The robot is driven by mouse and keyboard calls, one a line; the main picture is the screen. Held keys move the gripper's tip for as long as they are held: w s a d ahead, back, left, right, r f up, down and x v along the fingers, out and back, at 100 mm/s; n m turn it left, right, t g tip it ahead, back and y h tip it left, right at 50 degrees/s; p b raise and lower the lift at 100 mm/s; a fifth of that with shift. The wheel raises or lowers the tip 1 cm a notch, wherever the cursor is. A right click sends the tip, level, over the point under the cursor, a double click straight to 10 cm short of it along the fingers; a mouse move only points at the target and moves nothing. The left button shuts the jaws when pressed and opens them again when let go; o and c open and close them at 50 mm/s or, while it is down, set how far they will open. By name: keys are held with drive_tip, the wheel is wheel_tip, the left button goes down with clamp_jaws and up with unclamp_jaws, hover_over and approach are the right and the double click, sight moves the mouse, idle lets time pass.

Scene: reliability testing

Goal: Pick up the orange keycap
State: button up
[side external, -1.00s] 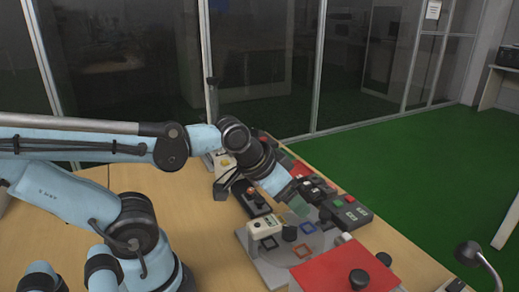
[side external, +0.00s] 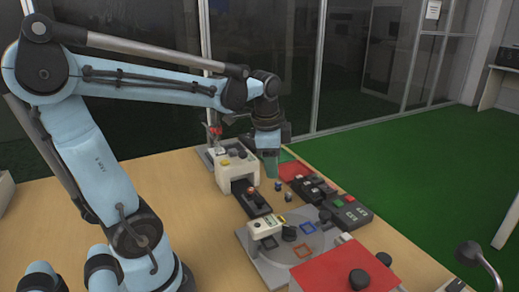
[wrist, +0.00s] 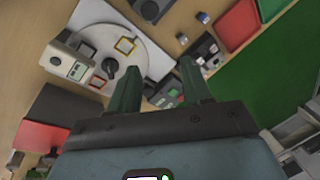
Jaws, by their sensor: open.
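A small orange-red piece (side external: 251,190), which may be the orange keycap, sits on a black block in front of the white machine in the side view. It is too small to be sure, and I cannot make it out in the wrist view. My gripper (side external: 270,167) points down, beside and behind the white machine, above the table. In the wrist view its two green fingers are apart with nothing between them, so my gripper (wrist: 157,80) is open and empty.
The white machine (side external: 236,173) stands left of my gripper. Small loose pieces, one blue (side external: 278,187) and one greyish (side external: 288,196), lie right of the black block. A grey round fixture (side external: 262,262), red trays (side external: 294,170) and black button boxes (side external: 350,212) crowd the table's right side.

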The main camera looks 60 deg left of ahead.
drive_tip(key=a+m+g, duration=0.3)
drive_tip(key=a+m, duration=0.1)
drive_tip(key=a, duration=0.4)
hover_over(251, 189)
drive_tip(key=shift+m, duration=0.3)
drive_tip(key=f, duration=0.7)
drive_tip(key=shift+w+f, duration=0.3)
drive_tip(key=shift+f, duration=0.05)
drive_tip(key=shift+s+f, duration=0.15)
drive_tip(key=shift+f, duration=1.2)
drive_tip(key=shift+s+f, duration=0.1)
drive_tip(key=shift+f, duration=1.2)
clamp_jaws()
